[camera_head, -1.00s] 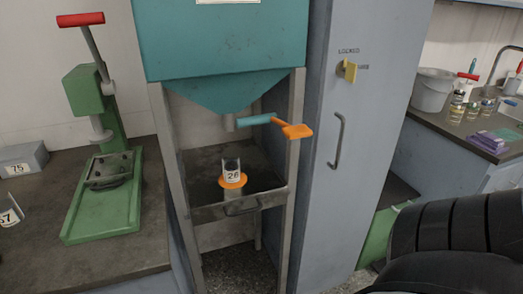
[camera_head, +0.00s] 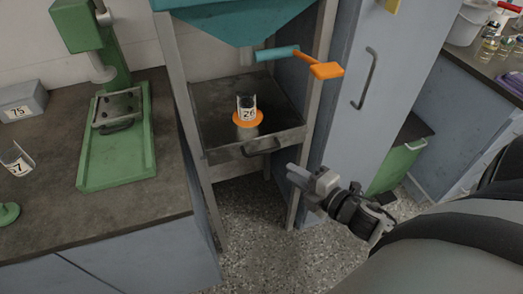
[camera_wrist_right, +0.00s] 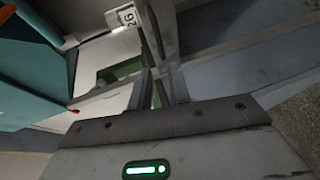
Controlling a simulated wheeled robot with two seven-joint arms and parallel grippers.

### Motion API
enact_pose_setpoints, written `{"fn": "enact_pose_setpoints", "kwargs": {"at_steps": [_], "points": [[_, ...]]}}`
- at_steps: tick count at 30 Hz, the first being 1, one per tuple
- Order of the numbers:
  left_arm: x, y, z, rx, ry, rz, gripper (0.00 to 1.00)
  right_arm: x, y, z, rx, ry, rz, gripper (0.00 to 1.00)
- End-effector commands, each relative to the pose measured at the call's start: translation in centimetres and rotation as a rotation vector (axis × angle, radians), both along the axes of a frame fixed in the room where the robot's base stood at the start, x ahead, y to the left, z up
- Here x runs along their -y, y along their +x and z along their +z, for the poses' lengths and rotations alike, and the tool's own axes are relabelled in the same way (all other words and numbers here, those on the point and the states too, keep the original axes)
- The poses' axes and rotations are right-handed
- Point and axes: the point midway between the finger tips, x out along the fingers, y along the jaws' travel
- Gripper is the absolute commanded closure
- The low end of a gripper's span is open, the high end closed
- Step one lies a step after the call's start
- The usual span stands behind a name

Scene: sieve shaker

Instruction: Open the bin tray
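The bin tray is a grey metal tray (camera_head: 225,152) under the teal hopper, with a dark handle (camera_head: 263,148) on its front edge. It sits within the stand's posts. A white container marked 26 (camera_head: 247,110) stands upright on an orange disc (camera_head: 262,119) in the tray. My right gripper (camera_head: 290,174) is just right of and below the handle, apart from it. Its fingers appear a little apart and empty; they also show in the right wrist view (camera_wrist_right: 158,90). My left gripper is not in view.
The teal hopper (camera_head: 240,22) has an orange-ended lever (camera_head: 326,70) above the tray. A grey cabinet (camera_head: 345,130) stands close on the right. A green press (camera_head: 115,160) is on the left counter. The floor before the stand is clear.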

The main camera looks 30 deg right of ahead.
Motion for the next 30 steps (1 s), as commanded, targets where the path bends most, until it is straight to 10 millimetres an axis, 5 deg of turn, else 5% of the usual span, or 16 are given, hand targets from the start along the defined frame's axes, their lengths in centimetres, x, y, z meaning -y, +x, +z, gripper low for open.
{"fn": "enact_pose_setpoints", "kwargs": {"at_steps": [15, 30], "points": [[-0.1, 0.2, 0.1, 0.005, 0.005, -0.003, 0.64, -1.7, 10.5, -1.8, 0.000, 0.005, -0.003, 0.81], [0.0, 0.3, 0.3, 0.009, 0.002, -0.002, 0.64, -2.1, 12.5, -2.3, -0.002, 0.006, -0.002, 0.81]]}}
